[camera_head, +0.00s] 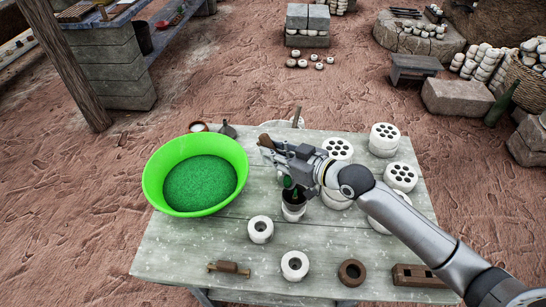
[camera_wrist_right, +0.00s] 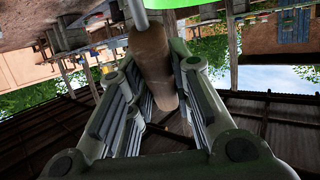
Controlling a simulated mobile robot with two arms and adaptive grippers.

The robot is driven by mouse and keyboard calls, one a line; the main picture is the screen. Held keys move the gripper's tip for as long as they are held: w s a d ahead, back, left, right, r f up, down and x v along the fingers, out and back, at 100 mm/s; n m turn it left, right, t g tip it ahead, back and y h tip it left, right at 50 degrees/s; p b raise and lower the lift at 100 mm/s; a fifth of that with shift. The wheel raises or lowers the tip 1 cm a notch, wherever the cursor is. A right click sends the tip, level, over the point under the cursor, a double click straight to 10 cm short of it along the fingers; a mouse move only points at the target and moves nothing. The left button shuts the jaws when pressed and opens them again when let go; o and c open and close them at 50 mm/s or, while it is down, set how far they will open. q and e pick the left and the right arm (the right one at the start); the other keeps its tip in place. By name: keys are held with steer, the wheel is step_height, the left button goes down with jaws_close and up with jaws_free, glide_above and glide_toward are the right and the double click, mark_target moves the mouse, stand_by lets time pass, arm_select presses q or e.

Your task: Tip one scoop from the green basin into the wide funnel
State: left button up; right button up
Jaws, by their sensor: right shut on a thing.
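The green basin (camera_head: 154,187) stands at the left of the table, with green granules (camera_head: 200,184) in it. My right gripper (camera_head: 275,150) is shut on the wooden handle (camera_head: 265,140) of the scoop, right of the basin. The handle (camera_wrist_right: 152,65) also shows between the fingers in the right wrist view, with a pale metal shaft beyond it. The scoop's bowl is mostly hidden. Bits of green show just under the gripper, above a dark, wide-mouthed piece, seemingly the funnel (camera_head: 294,197), on a white cup-like piece (camera_head: 293,213). My left gripper is out of view.
The grey table (camera_head: 190,255) carries white ring pieces (camera_head: 295,265), a brown ring (camera_head: 352,272), a wooden block (camera_head: 418,276) and white pieces with several holes (camera_head: 401,176). A small brown tool (camera_head: 229,268) lies in front. The table's front left is mostly clear.

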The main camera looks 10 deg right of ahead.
steer(key=shift+s+d+r+t+y+b, duration=0.25)
steer(key=shift+s+d+t+y+b, duration=0.25)
steer(key=shift+b, duration=1.1)
steer(key=shift+s+d+r+t+y+b, duration=0.25)
steer(key=shift+s+d+t+y+b, duration=0.25)
steer(key=shift+b, duration=1.1)
steer(key=shift+s+r+t+b, duration=0.15)
steer(key=shift+r+t+b, duration=0.1)
steer(key=shift+t+b, duration=0.2)
